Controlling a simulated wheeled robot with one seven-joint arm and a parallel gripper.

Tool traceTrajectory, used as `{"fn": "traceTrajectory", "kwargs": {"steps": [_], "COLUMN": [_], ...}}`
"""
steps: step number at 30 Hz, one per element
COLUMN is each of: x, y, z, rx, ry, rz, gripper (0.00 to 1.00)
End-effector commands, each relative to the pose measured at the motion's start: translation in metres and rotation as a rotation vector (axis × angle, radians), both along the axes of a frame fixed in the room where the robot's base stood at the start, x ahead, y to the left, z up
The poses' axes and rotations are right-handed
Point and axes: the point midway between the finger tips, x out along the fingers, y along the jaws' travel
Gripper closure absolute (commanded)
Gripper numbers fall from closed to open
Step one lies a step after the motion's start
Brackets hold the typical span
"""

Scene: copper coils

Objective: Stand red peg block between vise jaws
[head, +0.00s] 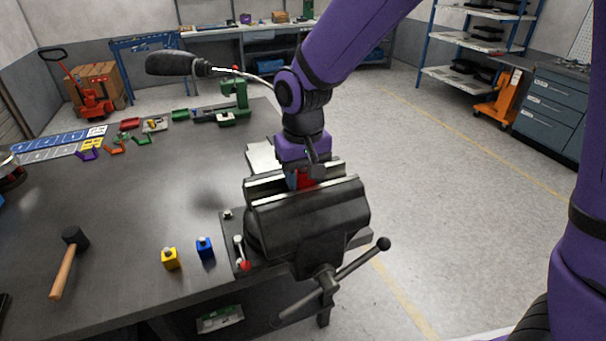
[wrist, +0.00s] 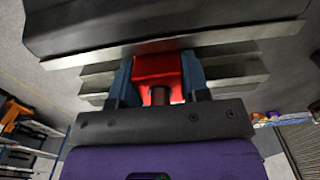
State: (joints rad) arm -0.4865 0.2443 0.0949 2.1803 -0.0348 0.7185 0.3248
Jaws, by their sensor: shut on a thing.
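The red peg block (head: 305,178) is in my gripper at the vise in the head view. In the wrist view the red block (wrist: 158,68) with its dark peg sits between my two blue-grey fingers (wrist: 158,84), which are shut on it. The black vise (head: 310,215) stands at the table's right edge, and its jaws (wrist: 225,38) show as pale metal strips in the wrist view. My gripper (head: 303,181) points down into the gap between the jaws. The block's lower end is hidden, so I cannot tell whether it touches the vise.
A yellow block (head: 171,260) and a blue block (head: 205,249) stand left of the vise. A mallet (head: 69,258) lies farther left. A green device (head: 233,104) and small coloured parts are at the back. The vise handle (head: 335,283) sticks out in front. The middle of the table is clear.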

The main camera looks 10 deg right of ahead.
Motion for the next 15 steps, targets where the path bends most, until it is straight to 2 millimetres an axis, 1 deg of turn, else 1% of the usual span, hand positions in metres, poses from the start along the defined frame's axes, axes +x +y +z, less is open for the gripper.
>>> {"fn": "traceTrajectory", "kwargs": {"steps": [5,6,8,9,10,15], "x": [0.0001,0.0001,0.0001,0.0001,0.0001,0.0001], "y": [0.0,0.0,0.0,0.0,0.0001,0.0], "z": [0.0003,0.0003,0.0003,0.0003,0.0003,0.0003], "rx": [0.0,0.0,0.0,0.0,0.0,0.0], "ry": [0.0,-0.001,-0.001,-0.001,0.0,0.0], "rz": [0.0,0.0,0.0,0.0,0.0,0.0], "gripper": [0.78,0.53,0.39,0.3,0.28,0.28]}}
